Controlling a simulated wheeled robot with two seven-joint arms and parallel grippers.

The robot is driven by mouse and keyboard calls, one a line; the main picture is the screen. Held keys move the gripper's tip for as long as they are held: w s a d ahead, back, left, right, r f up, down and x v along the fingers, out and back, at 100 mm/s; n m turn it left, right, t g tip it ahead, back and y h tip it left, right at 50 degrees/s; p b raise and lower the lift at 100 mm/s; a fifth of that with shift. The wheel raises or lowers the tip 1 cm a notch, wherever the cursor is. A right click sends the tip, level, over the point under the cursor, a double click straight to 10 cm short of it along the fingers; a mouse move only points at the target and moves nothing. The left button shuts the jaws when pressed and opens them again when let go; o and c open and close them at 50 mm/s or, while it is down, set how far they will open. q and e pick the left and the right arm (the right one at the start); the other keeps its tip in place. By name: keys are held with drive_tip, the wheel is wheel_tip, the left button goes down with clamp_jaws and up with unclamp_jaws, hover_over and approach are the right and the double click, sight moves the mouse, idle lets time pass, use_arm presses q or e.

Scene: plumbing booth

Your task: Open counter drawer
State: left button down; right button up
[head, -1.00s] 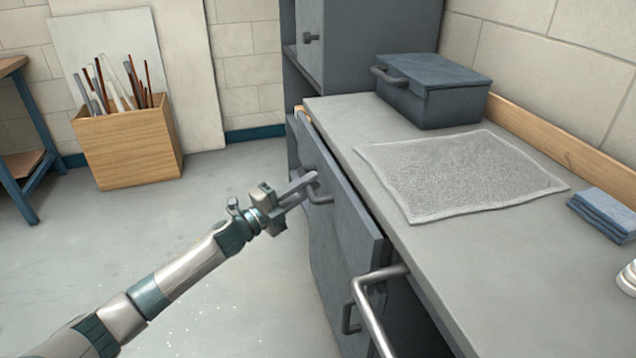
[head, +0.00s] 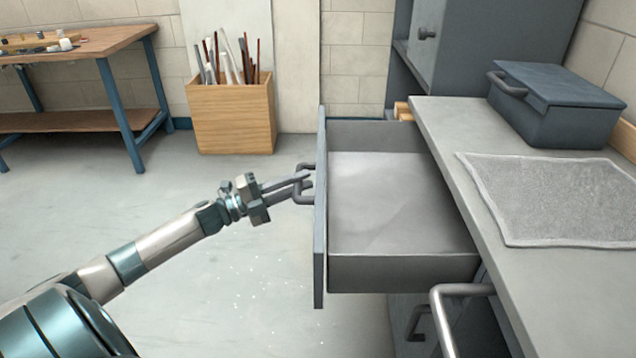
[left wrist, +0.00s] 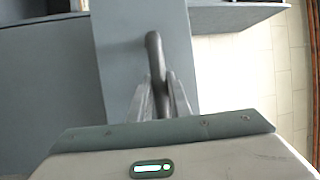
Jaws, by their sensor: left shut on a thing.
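The counter drawer (head: 400,274) is pulled far out from under the grey counter (head: 450,160) in the head view. Its inside shows and looks empty. Its front panel (head: 320,250) faces left and bears a grey bar handle (head: 301,197). My left gripper (head: 300,184) is shut on this handle. In the left wrist view the handle (left wrist: 153,48) runs down between the two fingers of my left gripper (left wrist: 160,92). My right gripper is not in view.
A grey toolbox (head: 555,110) and a textured mat (head: 555,198) lie on the counter. A metal rail (head: 462,290) sticks out at the counter's front. A wooden bin (head: 232,115) of rods and a workbench (head: 95,45) stand behind. The floor at left is clear.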

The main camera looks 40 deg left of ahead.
use_arm(q)
drive_tip(key=shift+s+a, duration=0.1)
drive_tip(key=shift+a, duration=0.05)
drive_tip(key=c, duration=1.6)
unclamp_jaws()
drive_tip(key=shift+c, duration=0.2)
drive_tip(key=shift+s+a+f, duration=0.1)
drive_tip(key=shift+s, duration=0.05)
drive_tip(key=v, duration=1.7)
